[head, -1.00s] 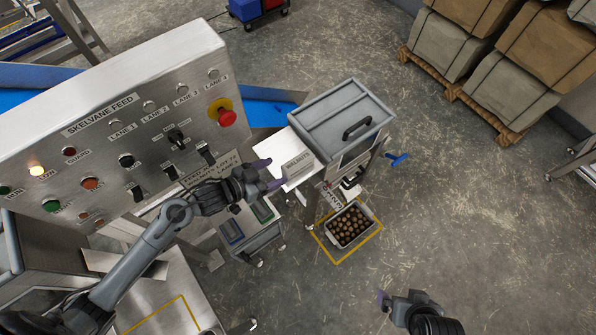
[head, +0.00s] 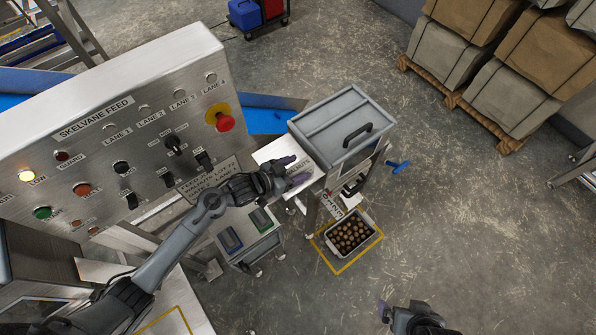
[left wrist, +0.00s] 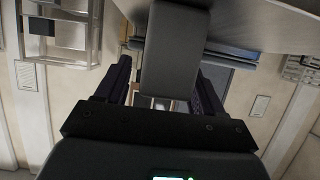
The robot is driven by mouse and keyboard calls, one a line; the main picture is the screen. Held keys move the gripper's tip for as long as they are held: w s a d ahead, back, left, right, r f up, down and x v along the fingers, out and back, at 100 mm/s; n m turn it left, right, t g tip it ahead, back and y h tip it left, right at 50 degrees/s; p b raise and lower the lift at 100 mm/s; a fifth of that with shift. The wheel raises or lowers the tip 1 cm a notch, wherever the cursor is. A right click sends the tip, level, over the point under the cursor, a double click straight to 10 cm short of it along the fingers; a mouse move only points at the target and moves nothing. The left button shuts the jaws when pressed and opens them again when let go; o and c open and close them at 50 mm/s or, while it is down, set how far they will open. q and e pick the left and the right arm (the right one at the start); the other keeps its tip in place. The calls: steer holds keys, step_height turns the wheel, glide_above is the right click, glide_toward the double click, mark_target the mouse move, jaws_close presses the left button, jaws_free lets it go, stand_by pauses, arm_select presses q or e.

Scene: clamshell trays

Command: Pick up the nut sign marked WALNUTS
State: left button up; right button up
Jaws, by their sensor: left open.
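The white sign marked WALNUTS (head: 300,157) stands on a small white shelf (head: 270,152) beside the grey lidded hopper. My left gripper (head: 293,169) is open, with its purple fingertips close to the sign and covering part of it. I cannot tell whether they touch it. In the left wrist view, a grey slab (left wrist: 178,50) shows between the two dark fingers (left wrist: 162,85); its face carries no readable text.
The control panel (head: 100,110) with its red stop button stands left of the sign. The grey hopper (head: 330,118) is close on the right. Open floor lies to the right.

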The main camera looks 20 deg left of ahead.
arm_select(q)
steer(key=shift+w+d+f, duration=0.25)
steer(key=shift+w, duration=0.1)
steer(key=c, duration=1.1)
steer(key=shift+r, duration=0.15)
